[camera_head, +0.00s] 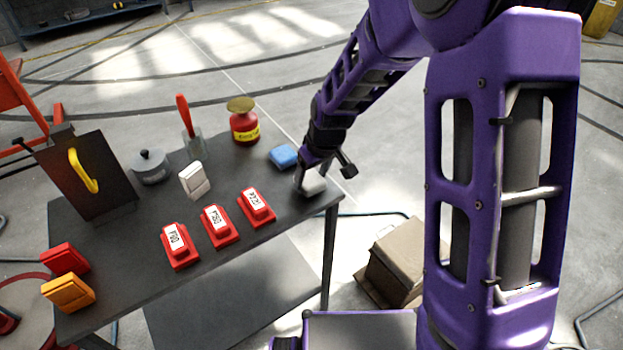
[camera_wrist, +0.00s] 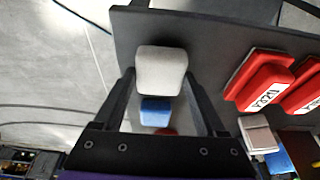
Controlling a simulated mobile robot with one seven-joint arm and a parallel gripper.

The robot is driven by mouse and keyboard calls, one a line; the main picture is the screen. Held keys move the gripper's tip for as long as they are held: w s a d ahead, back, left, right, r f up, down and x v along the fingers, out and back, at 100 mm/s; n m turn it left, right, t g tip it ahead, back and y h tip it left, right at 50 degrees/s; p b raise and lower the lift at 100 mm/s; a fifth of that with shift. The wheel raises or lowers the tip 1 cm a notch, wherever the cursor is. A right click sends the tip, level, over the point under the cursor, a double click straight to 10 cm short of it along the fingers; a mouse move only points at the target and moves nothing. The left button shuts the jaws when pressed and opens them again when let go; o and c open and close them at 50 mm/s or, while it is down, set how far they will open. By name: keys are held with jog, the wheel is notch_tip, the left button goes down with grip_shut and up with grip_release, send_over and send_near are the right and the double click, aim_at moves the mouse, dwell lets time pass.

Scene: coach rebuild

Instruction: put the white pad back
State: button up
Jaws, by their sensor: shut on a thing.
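The white pad (camera_head: 312,185) is at the right end of the dark table (camera_head: 130,262), near its front corner. In the wrist view the white pad (camera_wrist: 161,70) sits between the two fingertips, and its rounded top faces the camera. My gripper (camera_head: 323,177) is shut on it; the gripper also shows in the wrist view (camera_wrist: 160,82). I cannot tell whether the pad touches the tabletop. A blue pad (camera_head: 283,156) lies on the table just behind and left of my gripper; it also shows between the fingers in the wrist view (camera_wrist: 156,111).
Several red labelled blocks, one nearest my gripper (camera_head: 256,206), line the table's front. A white block (camera_head: 195,180) stands behind them. A red pot with a brass lid (camera_head: 244,122) is at the back. A brown box (camera_head: 397,262) stands on the floor right of the table.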

jog(key=shift+f, duration=0.45)
jog(key=o, duration=1.1)
jog(key=shift+o, duration=0.2)
jog(key=shift+r, duration=0.1)
jog(key=shift+r, duration=0.1)
jog(key=p+v, duration=0.2)
jog(key=v, duration=1)
